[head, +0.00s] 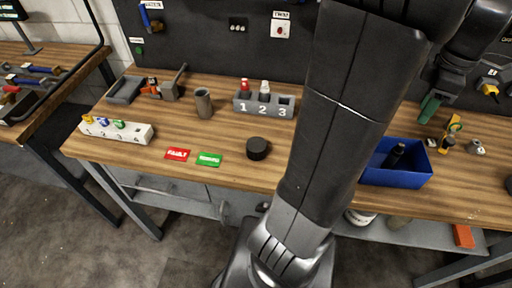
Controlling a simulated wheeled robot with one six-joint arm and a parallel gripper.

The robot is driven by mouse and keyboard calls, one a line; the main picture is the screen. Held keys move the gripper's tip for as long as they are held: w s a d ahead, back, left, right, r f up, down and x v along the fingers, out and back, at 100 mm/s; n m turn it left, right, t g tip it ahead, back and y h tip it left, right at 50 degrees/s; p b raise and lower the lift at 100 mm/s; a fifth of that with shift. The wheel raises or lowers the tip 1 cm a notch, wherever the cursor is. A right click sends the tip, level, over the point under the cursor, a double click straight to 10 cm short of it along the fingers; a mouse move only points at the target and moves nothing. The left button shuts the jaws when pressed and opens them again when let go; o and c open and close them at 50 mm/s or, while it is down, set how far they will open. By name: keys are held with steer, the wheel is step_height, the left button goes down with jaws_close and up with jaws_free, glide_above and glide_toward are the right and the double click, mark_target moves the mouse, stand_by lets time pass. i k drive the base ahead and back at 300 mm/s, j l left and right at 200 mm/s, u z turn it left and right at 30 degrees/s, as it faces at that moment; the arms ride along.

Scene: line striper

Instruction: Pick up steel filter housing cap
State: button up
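A small silvery-grey metal piece (476,147) lies on the bench at the right, which may be the steel filter housing cap. A dark round puck-like cap (257,148) lies near the front edge, left of my arm. I cannot tell for certain which one is the cap. My gripper (440,97) appears at the upper right, pointing down, above and a little left of the silvery piece and apart from it. A green object (430,109) shows right at its tip; whether it is held or behind is unclear.
A blue bin (397,164) with a dark item inside stands right of my arm. A yellow-and-dark piece (451,132) lies near the silvery piece. A numbered grey block (262,104), a brown cup (203,103) and red and green cards (209,159) are on the left.

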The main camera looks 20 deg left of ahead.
mark_target(256, 146)
steer(key=j, duration=0.95)
steer(key=k+j, duration=0.15)
steer(key=j, duration=0.8)
